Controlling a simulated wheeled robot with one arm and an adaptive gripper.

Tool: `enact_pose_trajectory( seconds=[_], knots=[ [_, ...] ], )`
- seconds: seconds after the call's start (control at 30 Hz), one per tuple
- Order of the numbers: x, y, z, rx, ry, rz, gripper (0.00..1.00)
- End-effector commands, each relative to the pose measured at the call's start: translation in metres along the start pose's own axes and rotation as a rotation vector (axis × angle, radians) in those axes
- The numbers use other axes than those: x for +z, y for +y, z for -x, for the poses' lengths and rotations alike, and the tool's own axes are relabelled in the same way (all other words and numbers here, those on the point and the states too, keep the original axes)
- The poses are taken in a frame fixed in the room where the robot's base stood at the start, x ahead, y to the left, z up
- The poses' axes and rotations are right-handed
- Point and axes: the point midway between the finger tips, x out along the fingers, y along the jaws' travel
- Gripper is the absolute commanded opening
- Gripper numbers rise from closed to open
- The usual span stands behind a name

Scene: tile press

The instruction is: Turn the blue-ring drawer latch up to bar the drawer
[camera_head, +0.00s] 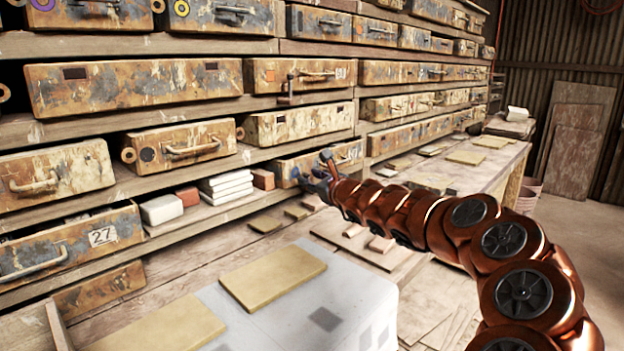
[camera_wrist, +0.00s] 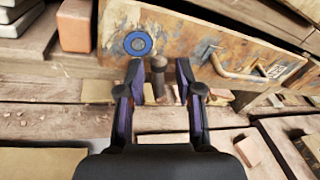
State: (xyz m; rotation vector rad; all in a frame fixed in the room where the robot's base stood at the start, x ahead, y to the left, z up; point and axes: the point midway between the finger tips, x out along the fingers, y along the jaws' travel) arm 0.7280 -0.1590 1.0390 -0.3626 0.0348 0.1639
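In the wrist view, the rusty drawer (camera_wrist: 195,30) carries a blue ring (camera_wrist: 138,43) near its left end. Just below the ring, a dark rounded peg, seemingly the latch (camera_wrist: 158,63), shows between the two fingers of my gripper (camera_wrist: 160,72). The fingers stand apart on either side of it; I cannot tell whether either one touches it. Another dark piece shows beside the right finger.
The drawer's bent metal handle (camera_wrist: 238,72) is right of my gripper. A red brick (camera_wrist: 75,25) sits left of the drawer; white blocks (camera_head: 226,186) are further left on the shelf. Tan tiles (camera_head: 273,277) lie on the bench below.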

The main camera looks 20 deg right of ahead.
Motion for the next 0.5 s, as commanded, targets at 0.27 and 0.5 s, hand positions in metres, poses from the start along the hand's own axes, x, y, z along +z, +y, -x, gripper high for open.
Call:
enact_pose_trajectory(
  seconds=[0.27,0.5],
  knots=[
    [0.001,-0.001,0.002,0.000,-0.003,0.000,0.35],
    [0.001,0.000,0.020,0.000,-0.004,-0.004,0.35]
  ],
)
